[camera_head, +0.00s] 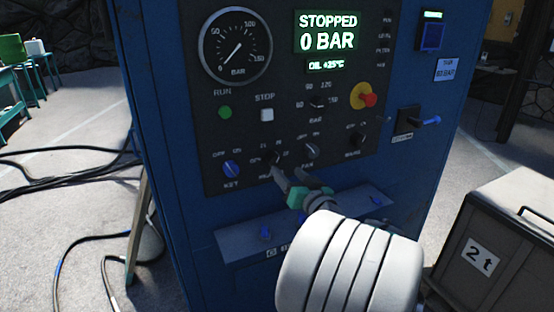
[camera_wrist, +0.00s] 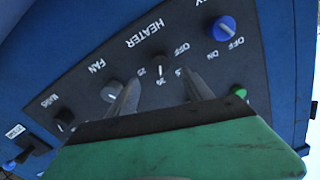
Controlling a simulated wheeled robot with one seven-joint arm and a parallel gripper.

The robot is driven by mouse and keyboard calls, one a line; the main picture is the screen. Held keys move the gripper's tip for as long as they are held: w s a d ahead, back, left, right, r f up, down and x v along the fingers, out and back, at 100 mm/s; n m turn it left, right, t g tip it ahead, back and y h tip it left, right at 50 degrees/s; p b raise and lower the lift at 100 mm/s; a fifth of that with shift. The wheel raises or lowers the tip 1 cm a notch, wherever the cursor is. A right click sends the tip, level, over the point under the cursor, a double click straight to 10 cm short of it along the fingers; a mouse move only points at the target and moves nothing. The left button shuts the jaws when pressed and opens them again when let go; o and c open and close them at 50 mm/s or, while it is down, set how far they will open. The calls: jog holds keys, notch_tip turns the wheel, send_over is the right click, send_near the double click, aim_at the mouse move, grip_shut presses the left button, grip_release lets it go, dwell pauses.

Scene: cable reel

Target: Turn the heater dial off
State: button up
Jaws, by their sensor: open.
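The heater dial (camera_head: 270,157) is a small dark knob low on the black control panel, left of the fan dial. In the wrist view the heater dial (camera_wrist: 160,64) lies between and just beyond my fingertips, with OFF and number marks around it. Its pointer setting is too small to read surely. My gripper (camera_head: 291,173) is open and empty at the panel. In the wrist view my gripper (camera_wrist: 160,78) has one finger on each side of the dial's line; I cannot tell whether either finger touches it. The left finger overlaps the fan dial (camera_wrist: 110,92).
A blue knob (camera_head: 231,168) is to the left and the fan dial (camera_head: 312,150) close on the right. Above are a red emergency button (camera_head: 365,97), a green button (camera_head: 225,112) and a display (camera_head: 327,33) reading STOPPED, 0 BAR. A grey ledge (camera_head: 237,240) juts out below.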

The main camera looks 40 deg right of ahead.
aim_at(277, 161)
jog(key=p+x, duration=0.1)
jog(key=x, duration=0.6)
jog(key=shift+w, duration=0.35)
jog(key=shift+c, duration=0.2)
grip_shut()
